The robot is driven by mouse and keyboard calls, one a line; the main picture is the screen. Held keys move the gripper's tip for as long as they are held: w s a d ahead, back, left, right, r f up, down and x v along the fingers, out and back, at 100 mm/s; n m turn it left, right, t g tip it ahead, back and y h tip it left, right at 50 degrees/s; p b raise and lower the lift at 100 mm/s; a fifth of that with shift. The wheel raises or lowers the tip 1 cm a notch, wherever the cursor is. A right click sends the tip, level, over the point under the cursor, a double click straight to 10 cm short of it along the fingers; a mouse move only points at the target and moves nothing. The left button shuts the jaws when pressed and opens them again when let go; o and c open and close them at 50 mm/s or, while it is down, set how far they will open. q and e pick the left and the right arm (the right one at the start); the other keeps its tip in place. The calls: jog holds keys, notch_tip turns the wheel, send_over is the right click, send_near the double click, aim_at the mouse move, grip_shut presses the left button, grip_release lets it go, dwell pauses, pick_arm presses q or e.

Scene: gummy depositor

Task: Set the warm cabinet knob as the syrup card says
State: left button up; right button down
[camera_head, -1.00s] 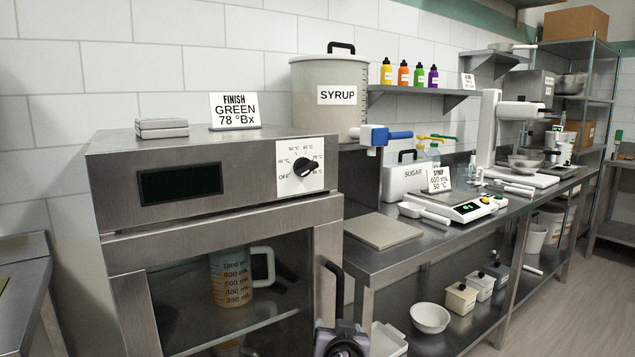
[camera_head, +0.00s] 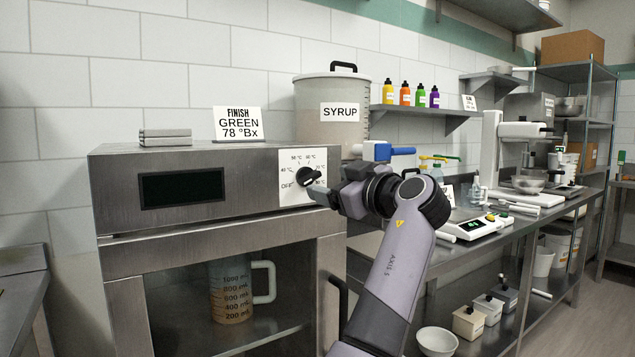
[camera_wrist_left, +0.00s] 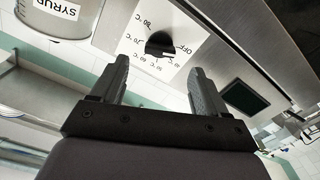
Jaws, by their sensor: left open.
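The warm cabinet knob (camera_head: 308,175) is black, on a white dial plate (camera_head: 290,193) at the cabinet's upper right front. In the left wrist view, the knob (camera_wrist_left: 160,45) has a white mark on its side towards OFF. My left gripper (camera_head: 318,190) is at the dial; in the wrist view its open fingers (camera_wrist_left: 160,75) stand apart, one to each side below the knob, with nothing between them. Whether they touch it cannot be told. The syrup card (camera_head: 449,193) is mostly hidden behind my left arm; a second earlier it read 400 mL, 50 °C.
The steel warm cabinet (camera_head: 250,232) holds a measuring jug (camera_head: 230,290) behind its glass door, with a door handle (camera_head: 335,300) at the right. A FINISH card (camera_head: 238,124) stands on top. The syrup pot (camera_head: 330,125) and a scale (camera_head: 480,226) are to the right.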

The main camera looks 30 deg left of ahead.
aim_at(313, 179)
pick_arm(q)
jog(key=x, duration=0.5)
jog(key=shift+w+a+p, duration=0.15)
jog(key=shift+a+p, duration=0.2)
jog(key=shift+a, duration=0.05)
jog(key=c, duration=1.1)
